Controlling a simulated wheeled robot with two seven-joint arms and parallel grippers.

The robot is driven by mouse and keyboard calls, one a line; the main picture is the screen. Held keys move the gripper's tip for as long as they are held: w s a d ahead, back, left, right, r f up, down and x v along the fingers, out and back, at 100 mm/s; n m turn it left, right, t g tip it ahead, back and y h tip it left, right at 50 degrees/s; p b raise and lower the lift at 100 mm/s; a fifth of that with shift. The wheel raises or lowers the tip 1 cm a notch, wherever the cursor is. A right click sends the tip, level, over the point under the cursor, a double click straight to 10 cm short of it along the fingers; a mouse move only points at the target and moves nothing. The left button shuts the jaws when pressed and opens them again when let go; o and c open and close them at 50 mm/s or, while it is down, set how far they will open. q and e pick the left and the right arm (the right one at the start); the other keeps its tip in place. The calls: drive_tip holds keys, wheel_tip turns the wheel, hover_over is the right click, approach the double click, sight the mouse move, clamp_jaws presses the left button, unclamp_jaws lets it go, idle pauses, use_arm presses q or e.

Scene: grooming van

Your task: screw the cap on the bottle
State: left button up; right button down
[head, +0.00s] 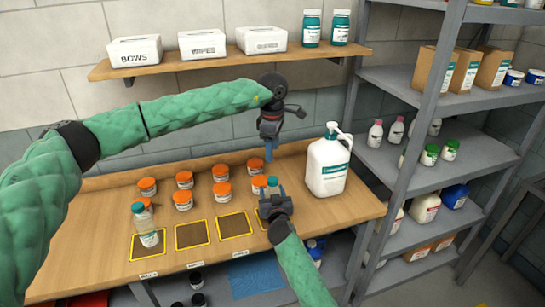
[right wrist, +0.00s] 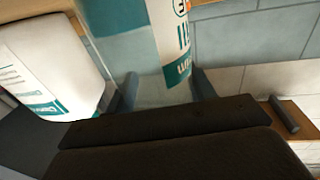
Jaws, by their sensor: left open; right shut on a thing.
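A clear bottle (right wrist: 160,40) with a teal and white label is between the fingers of my right gripper (head: 275,203), shut on it at the front of the wooden bench. In the head view only the bottle's teal upper part (head: 272,182) shows above the gripper; I cannot tell whether a cap is on it. My left gripper (head: 268,154) is open, points down and hangs above the bottle, apart from it. I see nothing between its fingers.
Several orange-lidded jars (head: 183,200) stand behind the mats. A large white pump bottle (head: 327,168) stands close to the right of both grippers. A wall shelf (head: 190,61) with boxes is behind my left arm. Grey shelving (head: 400,82) stands right. The middle mats (head: 192,233) are bare.

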use_arm(q)
drive_tip(key=shift+r, duration=0.25)
use_arm(e)
drive_tip(key=shift+c, duration=2.2)
unclamp_jaws()
drive_tip(key=s+b, duration=0.1)
drive_tip(key=s, duration=0.1)
drive_tip(key=s+b, duration=0.1)
drive_tip(key=s, duration=0.1)
drive_tip(key=s+d+b, duration=0.1)
drive_tip(key=s, duration=0.1)
drive_tip(key=shift+s+f, duration=0.2)
drive_tip(key=shift+s, duration=0.15)
use_arm(q)
wheel_tip(320, 180, down, 3)
drive_tip(key=shift+f, duration=0.1)
use_arm(e)
drive_tip(key=shift+s+d+r, duration=0.1)
drive_tip(key=shift+s+r, duration=0.05)
drive_tip(key=shift+s, duration=0.3)
